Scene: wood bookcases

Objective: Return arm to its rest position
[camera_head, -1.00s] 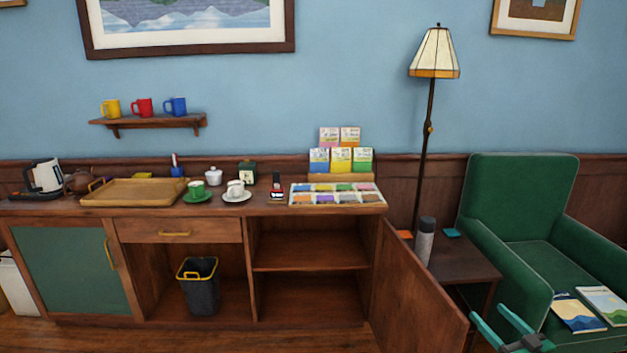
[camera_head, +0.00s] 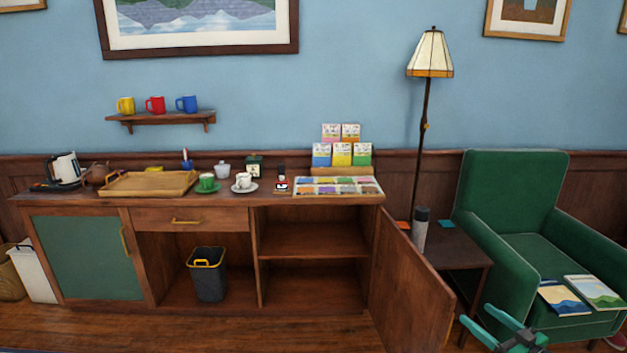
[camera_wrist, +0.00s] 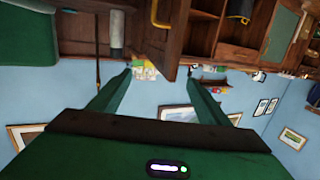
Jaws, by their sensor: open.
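My gripper (camera_head: 502,329) shows at the bottom right of the head view, in front of the green armchair and to the right of the open cabinet door. Its two teal fingers are spread apart with nothing between them. In the wrist view my gripper (camera_wrist: 158,82) also shows open and empty, and the room appears upside down behind it. The rest of my arm is out of the head view.
The open cabinet door (camera_head: 411,286) juts into the room left of my gripper. A side table (camera_head: 462,250) with a grey flask (camera_head: 420,231) and the green armchair (camera_head: 515,205) with magazines stand behind. The sideboard (camera_head: 190,220) holds a tray (camera_head: 150,184), cups and packets.

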